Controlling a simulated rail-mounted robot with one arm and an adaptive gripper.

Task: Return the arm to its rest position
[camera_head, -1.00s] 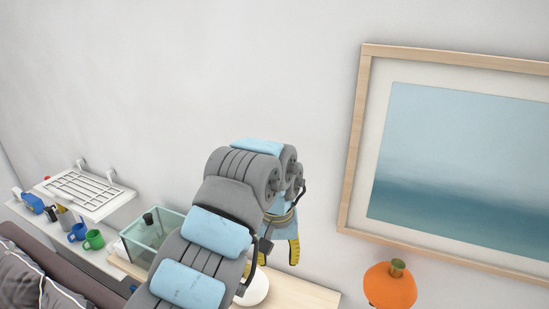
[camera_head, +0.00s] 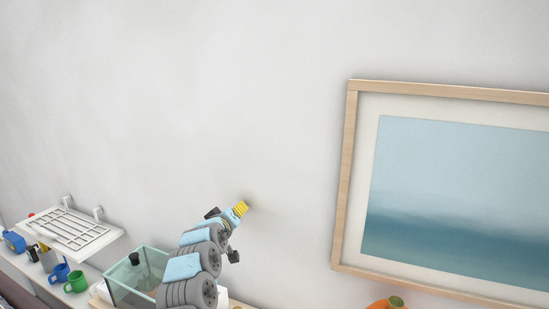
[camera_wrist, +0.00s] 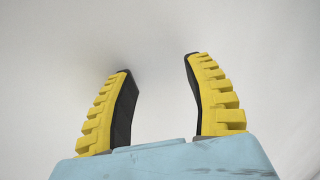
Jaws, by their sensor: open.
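My gripper (camera_head: 241,209) is at the upper end of my arm in the head view, pointing up and to the right in front of the white wall. In the wrist view its two yellow and black fingers (camera_wrist: 160,90) stand apart with nothing between them. Only the pale wall (camera_wrist: 160,35) shows beyond the fingertips. My arm's blue and grey links run down to the bottom edge of the head view, where the lower part is cut off.
A framed seascape (camera_head: 355,140) hangs on the wall to the right. A glass tank (camera_head: 128,285) stands just left of my arm. A white rack (camera_head: 105,236), a green mug (camera_head: 75,282) and a blue mug (camera_head: 60,273) are farther left. An orange object (camera_head: 385,304) shows at the bottom.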

